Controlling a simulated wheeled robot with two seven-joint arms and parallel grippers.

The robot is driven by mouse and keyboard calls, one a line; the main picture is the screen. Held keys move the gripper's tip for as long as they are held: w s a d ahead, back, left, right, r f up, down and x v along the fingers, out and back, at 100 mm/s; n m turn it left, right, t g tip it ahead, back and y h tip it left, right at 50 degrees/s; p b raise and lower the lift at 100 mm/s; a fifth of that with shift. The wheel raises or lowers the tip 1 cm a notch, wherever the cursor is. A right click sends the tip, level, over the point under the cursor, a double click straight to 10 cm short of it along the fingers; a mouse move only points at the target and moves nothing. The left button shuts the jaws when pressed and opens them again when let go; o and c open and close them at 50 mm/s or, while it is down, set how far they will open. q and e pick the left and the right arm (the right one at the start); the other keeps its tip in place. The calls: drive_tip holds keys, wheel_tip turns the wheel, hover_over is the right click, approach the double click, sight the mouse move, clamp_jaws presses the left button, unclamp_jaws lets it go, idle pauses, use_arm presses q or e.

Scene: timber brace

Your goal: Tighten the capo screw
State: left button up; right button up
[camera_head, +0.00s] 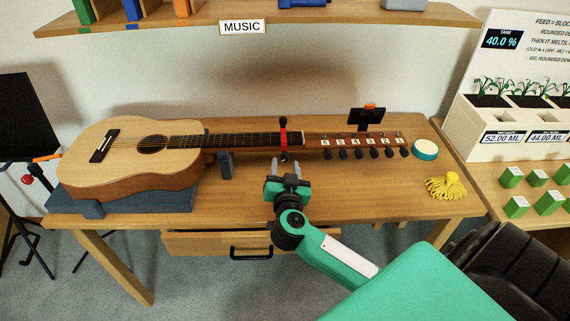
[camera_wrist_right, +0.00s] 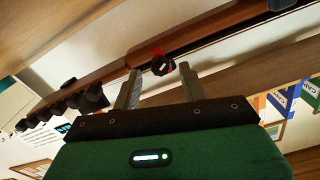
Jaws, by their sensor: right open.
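The guitar (camera_head: 155,150) lies on the wooden table, its body on a dark grey support and its neck pointing right. A red and black capo (camera_head: 283,138) sits across the neck, with a black knob at its front side. In the right wrist view the capo screw (camera_wrist_right: 162,66) shows as a dark round knob with a pale bar, beside red. My right gripper (camera_head: 287,180) is open and empty, just in front of the neck below the capo. In the right wrist view its two fingers (camera_wrist_right: 160,87) stand on either side of the knob, apart from it. My left gripper is not in view.
A grey neck support (camera_head: 225,164) stands left of the capo. Black tuning pegs (camera_head: 373,153) line the headstock. The table front is mostly clear.

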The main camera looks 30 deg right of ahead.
drive_tip(key=shift+x, duration=0.75)
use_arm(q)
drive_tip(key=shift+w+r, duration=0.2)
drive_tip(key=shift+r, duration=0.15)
use_arm(e)
drive_tip(key=shift+w+d, duration=0.1)
drive_tip(key=shift+c, duration=0.2)
clamp_jaws()
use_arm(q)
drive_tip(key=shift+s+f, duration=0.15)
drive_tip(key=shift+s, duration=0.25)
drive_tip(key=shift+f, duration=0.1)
